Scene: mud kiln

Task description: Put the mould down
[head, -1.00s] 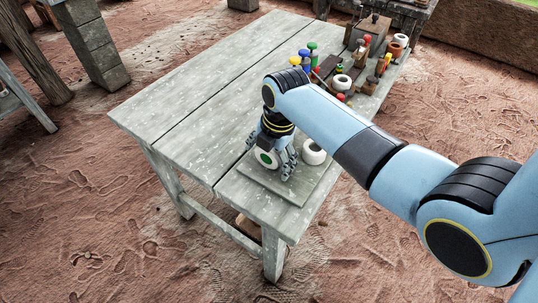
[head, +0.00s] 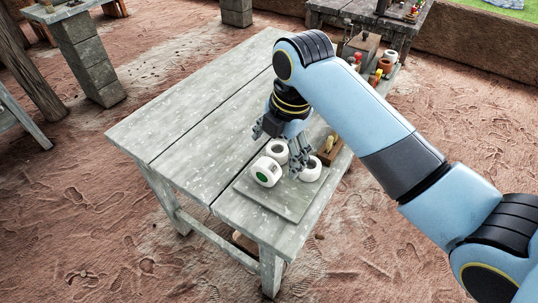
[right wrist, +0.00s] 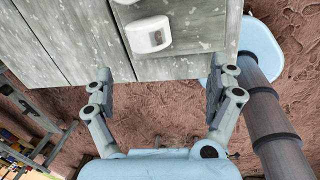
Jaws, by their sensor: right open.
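A white mould with a green round mark (head: 265,173) rests on a flat grey board (head: 262,205) at the near end of the table. Two more white rounded pieces stand by it, one behind (head: 277,150) and one to the right (head: 311,171). My right gripper (head: 279,146) is open and empty above and behind the mould, its fingers spread. In the right wrist view the open right gripper (right wrist: 160,92) has nothing between its fingers. A white piece (right wrist: 148,35) lies beyond the fingertips; I cannot tell which one it is. My left gripper is not in view.
The weathered grey table (head: 185,115) is clear on its left and middle. A wooden piece (head: 331,146) lies right of the white pieces. Jars and tools (head: 384,66) crowd the far right end, partly behind my right arm. A block pillar (head: 85,60) stands back left.

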